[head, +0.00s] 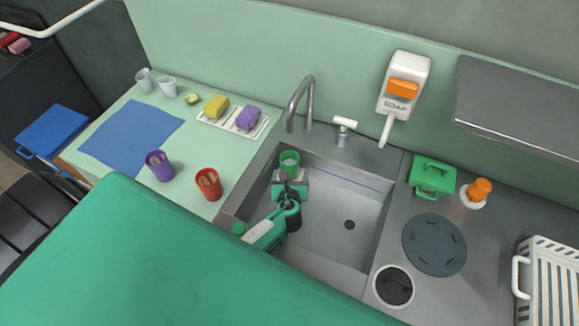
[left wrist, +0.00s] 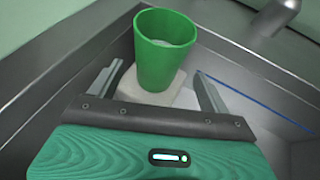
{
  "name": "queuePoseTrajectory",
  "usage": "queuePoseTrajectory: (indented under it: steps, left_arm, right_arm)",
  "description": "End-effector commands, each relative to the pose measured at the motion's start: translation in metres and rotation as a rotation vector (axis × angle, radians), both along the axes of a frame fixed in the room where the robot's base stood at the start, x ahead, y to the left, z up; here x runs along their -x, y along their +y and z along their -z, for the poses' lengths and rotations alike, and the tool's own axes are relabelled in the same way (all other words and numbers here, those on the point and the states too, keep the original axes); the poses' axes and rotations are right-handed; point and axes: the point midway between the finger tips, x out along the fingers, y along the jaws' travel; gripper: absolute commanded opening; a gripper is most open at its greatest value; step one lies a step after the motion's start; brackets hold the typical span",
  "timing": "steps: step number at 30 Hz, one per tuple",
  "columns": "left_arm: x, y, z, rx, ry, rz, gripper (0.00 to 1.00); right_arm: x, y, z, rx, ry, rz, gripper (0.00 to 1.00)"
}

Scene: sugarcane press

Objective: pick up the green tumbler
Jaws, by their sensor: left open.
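The green tumbler (head: 289,162) stands upright in the sink, near its back left corner. In the left wrist view the green tumbler (left wrist: 163,48) rests on a pale block (left wrist: 150,88), and pale contents show inside its rim. My left gripper (head: 289,178) is in the sink, just in front of the tumbler. In the left wrist view my left gripper (left wrist: 158,82) is open, with its two fingers spread to either side of the tumbler's lower part. I cannot tell if a finger touches it. My right gripper is not in view.
The sink (head: 335,220) walls surround my gripper, and the faucet (head: 301,103) rises behind the tumbler. A red cup (head: 208,184) and a purple cup (head: 158,165) stand on the left counter. A green box (head: 432,177) stands right of the sink. The sink's right part is clear.

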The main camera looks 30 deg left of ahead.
Motion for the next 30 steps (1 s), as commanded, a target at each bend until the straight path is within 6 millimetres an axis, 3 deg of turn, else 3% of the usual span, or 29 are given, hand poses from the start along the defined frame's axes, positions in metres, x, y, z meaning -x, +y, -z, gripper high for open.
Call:
queuePoseTrajectory:
  steps: [7,17,25,26,30]
  left_arm:
    - [-0.025,0.016,0.008,-0.001,-0.002,-0.001,0.80]
    - [-0.029,0.018,0.011,-0.001,-0.001,-0.001,0.80]
    - [-0.029,0.018,0.011,-0.001,-0.001,-0.001,0.28]
    - [-0.029,0.018,0.010,0.000,-0.002,-0.001,0.24]
    - [-0.029,0.018,0.010,0.000,-0.002,-0.001,0.24]
  right_arm:
    - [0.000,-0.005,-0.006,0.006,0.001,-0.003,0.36]
    - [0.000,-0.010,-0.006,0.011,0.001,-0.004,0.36]
    - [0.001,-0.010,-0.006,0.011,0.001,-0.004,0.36]
    - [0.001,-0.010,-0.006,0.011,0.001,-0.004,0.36]
    - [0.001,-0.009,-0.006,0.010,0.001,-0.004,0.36]
